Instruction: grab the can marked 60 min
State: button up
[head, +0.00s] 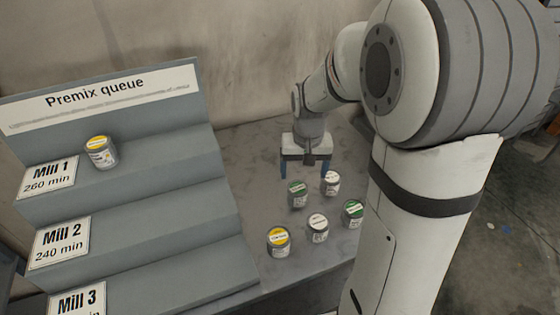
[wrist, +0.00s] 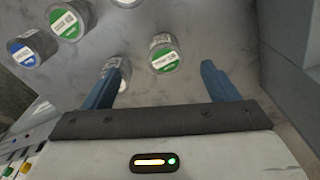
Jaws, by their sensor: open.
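Several small cans stand on the grey bench. The head view shows a green-lidded can (head: 297,194), a white-lidded can (head: 330,183), another green-lidded can (head: 353,213), a nearer white-lidded can (head: 317,227) and a yellow-lidded can (head: 278,241). I cannot read their minutes, so I cannot tell which is marked 60 min. My gripper (head: 305,172) is open and empty, fingers down, just behind the cans. In the wrist view a green-lidded can (wrist: 164,56) shows between and beyond the fingertips (wrist: 160,85). The left finger partly hides another can (wrist: 124,72).
A stepped grey rack (head: 150,240), headed Premix queue, stands left, with a yellow-lidded can (head: 100,152) on the Mill 1 step. Mill 2 and the visible part of Mill 3 look empty. In the wrist view a blue-lidded can (wrist: 35,48) stands left, beside a green-lidded one (wrist: 70,20).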

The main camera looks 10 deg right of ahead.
send_over(298, 188)
jog(key=shift+g, duration=0.3)
notch_tip(298, 188, down, 6)
jog(key=shift+d+r+b, duration=0.1)
jog(key=shift+b, duration=0.2)
jog(key=shift+m, duration=0.3)
notch_tip(298, 188, down, 8)
jog(key=shift+r+p, duration=0.15)
jog(key=shift+p, duration=0.5)
jog(key=shift+c, duration=0.2)
jog(key=c, duration=1.1)
jog(key=shift+c, duration=0.2)
